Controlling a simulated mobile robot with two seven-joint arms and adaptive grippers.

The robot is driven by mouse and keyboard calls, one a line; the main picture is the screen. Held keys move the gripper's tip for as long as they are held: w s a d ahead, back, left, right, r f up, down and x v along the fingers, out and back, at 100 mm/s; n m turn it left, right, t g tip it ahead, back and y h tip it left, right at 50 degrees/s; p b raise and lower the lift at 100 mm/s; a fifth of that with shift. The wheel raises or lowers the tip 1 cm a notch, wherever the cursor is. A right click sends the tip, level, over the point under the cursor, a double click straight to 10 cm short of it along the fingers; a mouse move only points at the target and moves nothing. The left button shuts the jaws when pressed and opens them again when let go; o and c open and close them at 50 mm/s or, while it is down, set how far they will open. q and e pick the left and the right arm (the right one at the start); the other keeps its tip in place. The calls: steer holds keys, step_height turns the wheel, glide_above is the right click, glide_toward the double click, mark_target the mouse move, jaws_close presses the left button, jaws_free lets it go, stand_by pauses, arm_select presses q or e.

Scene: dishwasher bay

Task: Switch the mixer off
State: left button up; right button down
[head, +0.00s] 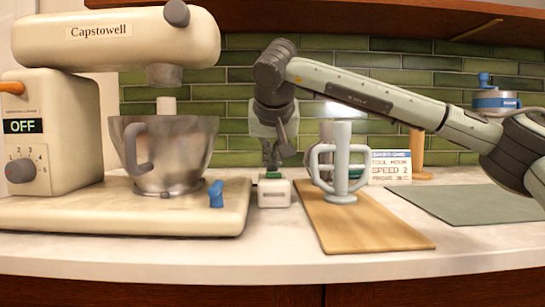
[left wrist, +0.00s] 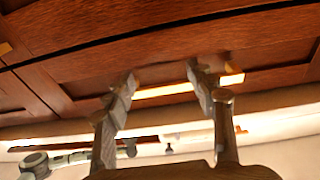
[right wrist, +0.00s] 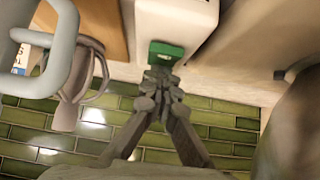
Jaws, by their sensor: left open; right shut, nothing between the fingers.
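The cream mixer (head: 115,42) stands at the left, its display (head: 22,126) reading OFF. Its speed knob (head: 21,171) is below the display, and a blue lever (head: 216,194) is on its base. A small white box (head: 274,196) with a green button (head: 273,175) stands right of the base. My right gripper (head: 272,162) is shut and empty, pointing down at the button. In the right wrist view its fingertips (right wrist: 160,78) are at the edge of the green button (right wrist: 166,52); contact cannot be told. My left gripper (left wrist: 166,85) is open and empty before wooden cabinet fronts.
A metal bowl (head: 180,155) sits under the mixer head. A wooden board (head: 365,228) right of the box bears a pale multi-handled object (head: 342,160). Behind is a small sign (head: 390,166); a grey-green mat (head: 465,205) lies at right. The front counter strip is clear.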

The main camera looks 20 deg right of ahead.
steer(key=shift+w+d+r, duration=0.1)
steer(key=shift+w+d, duration=0.05)
steer(key=shift+w, duration=0.3)
steer(key=v, duration=1.2)
